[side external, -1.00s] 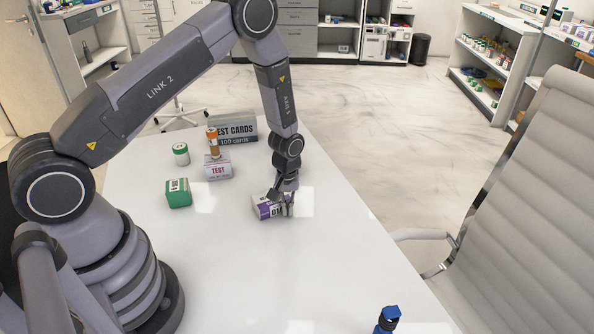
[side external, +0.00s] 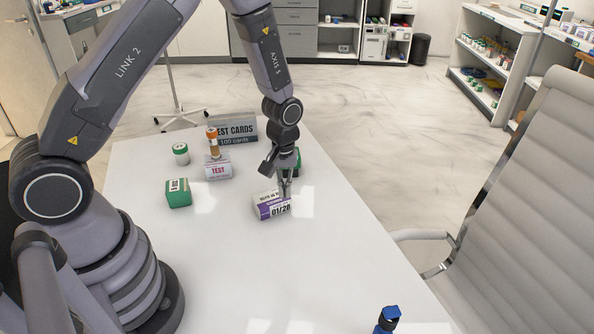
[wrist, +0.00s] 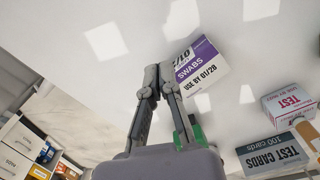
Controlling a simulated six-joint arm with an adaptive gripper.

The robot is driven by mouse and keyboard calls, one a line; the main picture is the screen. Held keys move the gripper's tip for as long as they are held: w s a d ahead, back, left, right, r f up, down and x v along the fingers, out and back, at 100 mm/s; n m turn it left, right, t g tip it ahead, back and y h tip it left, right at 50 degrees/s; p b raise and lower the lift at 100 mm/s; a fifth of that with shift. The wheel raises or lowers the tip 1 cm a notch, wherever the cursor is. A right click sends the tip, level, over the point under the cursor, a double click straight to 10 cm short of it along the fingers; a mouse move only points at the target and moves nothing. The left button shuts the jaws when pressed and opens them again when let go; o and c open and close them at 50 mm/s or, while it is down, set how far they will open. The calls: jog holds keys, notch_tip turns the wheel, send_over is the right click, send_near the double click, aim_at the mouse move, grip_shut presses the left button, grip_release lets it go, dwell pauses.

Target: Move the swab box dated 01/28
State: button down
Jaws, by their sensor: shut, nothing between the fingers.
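The swab box (side external: 271,207) is white and purple and lies on the white table; its face reads 01/28. In the wrist view the same box (wrist: 197,64) reads "SWABS, USE BY 01/28". My gripper (side external: 286,191) is just above and behind the box in the side view, fingers pointing down. In the wrist view my gripper (wrist: 158,82) has its fingertips together, left of the box, with nothing between them. Whether the fingertips touch the box is hard to tell.
A green item (side external: 297,160) is partly hidden behind my gripper. The table's front is mostly clear.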

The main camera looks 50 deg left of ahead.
aim_at(269, 198)
jog(key=s+a+m, duration=0.8)
jog(key=m, duration=0.2)
jog(key=f, duration=0.9)
jog(key=shift+s+f, duration=0.25)
jog(key=shift+f, duration=0.15)
jog(key=w, duration=0.2)
jog(key=shift+w, duration=0.35)
jog(key=shift+w+d, duration=0.1)
jog(key=shift+w, duration=0.65)
jog(key=w, duration=0.5)
jog(key=shift+w+d, duration=0.25)
jog(key=shift+s, duration=0.1)
